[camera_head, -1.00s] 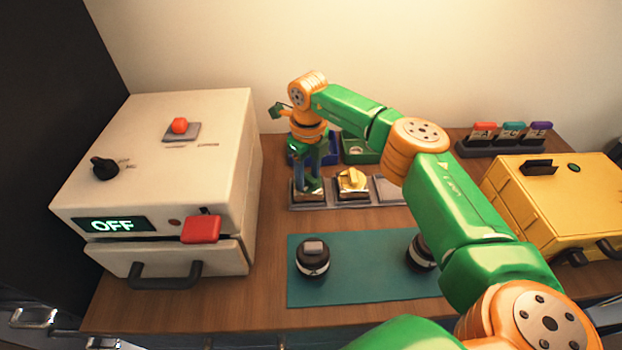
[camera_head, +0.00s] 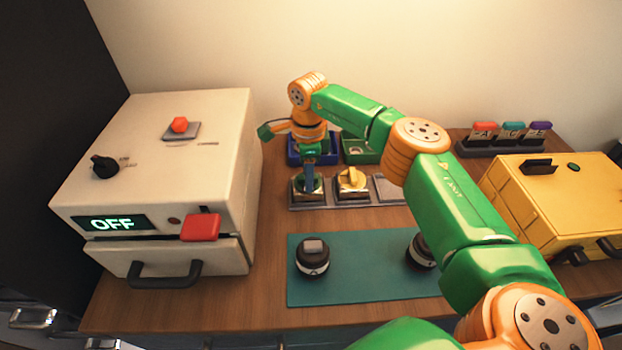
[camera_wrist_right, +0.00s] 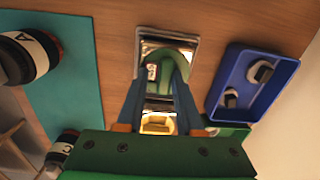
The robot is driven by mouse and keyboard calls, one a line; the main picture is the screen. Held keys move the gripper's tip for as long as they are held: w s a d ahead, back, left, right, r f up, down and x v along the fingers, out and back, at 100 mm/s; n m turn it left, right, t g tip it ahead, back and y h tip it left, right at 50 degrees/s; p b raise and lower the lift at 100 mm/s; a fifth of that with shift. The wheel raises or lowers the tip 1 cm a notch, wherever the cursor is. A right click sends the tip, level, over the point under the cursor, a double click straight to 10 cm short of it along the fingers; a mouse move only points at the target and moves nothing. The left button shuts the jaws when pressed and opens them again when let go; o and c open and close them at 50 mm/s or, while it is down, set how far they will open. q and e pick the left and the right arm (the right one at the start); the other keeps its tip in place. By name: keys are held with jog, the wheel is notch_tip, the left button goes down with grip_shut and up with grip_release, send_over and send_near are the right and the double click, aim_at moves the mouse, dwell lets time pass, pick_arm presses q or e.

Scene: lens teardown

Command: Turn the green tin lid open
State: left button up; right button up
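The green tin lid (camera_head: 313,187) sits on a square metal tin in the left place of the grey rack (camera_head: 330,206). In the right wrist view the lid (camera_wrist_right: 150,60) is rounded, with a small label. My right gripper (camera_head: 309,181) points down at it. In the right wrist view its blue fingers (camera_wrist_right: 159,82) stand one on each side of the green raised part, seemingly touching it; the fingertip contact is partly hidden. My left gripper is not in view.
A yellow-lidded tin (camera_head: 351,181) stands right of the green one. Behind are a blue tray (camera_wrist_right: 262,100) with small parts and a green tray (camera_head: 358,155). A white machine (camera_head: 160,140) stands left. A teal mat (camera_head: 365,285) with two lens pieces lies in front.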

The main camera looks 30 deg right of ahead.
jog(key=shift+w+d+r+g+p, duration=0.15)
jog(key=shift+w+r+p, duration=0.1)
jog(key=shift+r+p, duration=0.65)
jog(key=shift+w+a+r+g+p, duration=0.2)
jog(key=shift+r+p, duration=0.25)
jog(key=shift+p, duration=0.75)
notch_tip(320, 180, up, 4)
jog(key=p, duration=0.3)
jog(key=shift+s+r, duration=0.15)
jog(key=shift+r, duration=0.05)
jog(key=shift+f, duration=0.15)
jog(key=shift+d+f, duration=0.1)
jog(key=shift+d, duration=0.1)
jog(key=shift+w, duration=0.2)
jog(key=shift+s, duration=0.1)
notch_tip(320, 180, up, 6)
jog(key=p, duration=0.5)
